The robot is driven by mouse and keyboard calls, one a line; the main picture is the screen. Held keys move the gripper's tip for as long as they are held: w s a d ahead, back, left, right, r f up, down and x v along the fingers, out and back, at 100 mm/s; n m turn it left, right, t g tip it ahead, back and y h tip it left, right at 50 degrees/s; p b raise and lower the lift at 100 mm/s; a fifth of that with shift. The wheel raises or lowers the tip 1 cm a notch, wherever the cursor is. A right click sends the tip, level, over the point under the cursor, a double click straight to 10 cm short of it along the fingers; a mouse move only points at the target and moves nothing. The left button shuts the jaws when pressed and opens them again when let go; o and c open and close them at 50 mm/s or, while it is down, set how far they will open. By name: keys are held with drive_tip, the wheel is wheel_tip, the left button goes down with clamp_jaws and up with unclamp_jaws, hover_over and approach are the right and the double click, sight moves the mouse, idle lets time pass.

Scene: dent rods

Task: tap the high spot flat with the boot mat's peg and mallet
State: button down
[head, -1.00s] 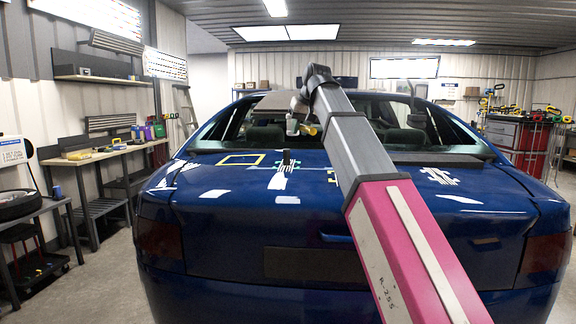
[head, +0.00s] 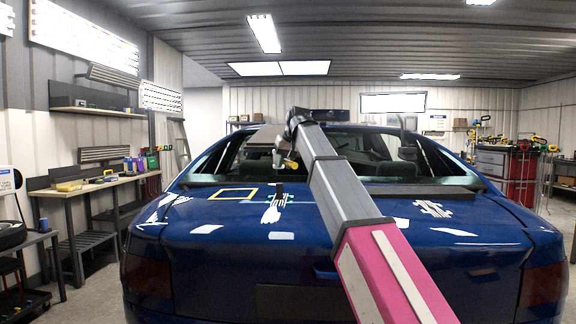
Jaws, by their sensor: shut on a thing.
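The blue car's boot lid (head: 330,228) fills the lower middle of the head view. A yellow square outline (head: 234,194) and white marks (head: 276,209) lie on it. My gripper (head: 279,158) is over the far part of the lid, partly hidden by my own wrist. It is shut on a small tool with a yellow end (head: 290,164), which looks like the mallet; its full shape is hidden. A small dark upright piece (head: 280,188) shows just below; I cannot tell whether it is the peg. A dark mat (head: 430,190) lies near the rear window. The high spot cannot be made out.
A workbench (head: 105,181) with tools runs along the left wall. A wheel (head: 10,235) rests on a stand at the left edge. A red tool cabinet (head: 520,178) stands at the right back.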

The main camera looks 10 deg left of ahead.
sight(293, 163)
drive_tip(key=shift+d+f, duration=0.1)
drive_tip(key=shift+f, duration=2.45)
drive_tip(key=shift+f, duration=0.1)
drive_tip(key=shift+f, duration=0.35)
drive_tip(key=shift+r, duration=0.1)
drive_tip(key=shift+s+r, duration=0.1)
drive_tip(key=shift+r, duration=3.3)
drive_tip(key=shift+s+d+f, duration=0.1)
drive_tip(key=shift+s+d, duration=0.55)
drive_tip(key=shift+s, duration=0.7)
drive_tip(key=shift+s+d+f, duration=0.1)
drive_tip(key=shift+s+d, duration=0.5)
drive_tip(key=shift+s, duration=0.8)
drive_tip(key=shift+s+d, duration=0.65)
drive_tip(key=shift+s, duration=0.7)
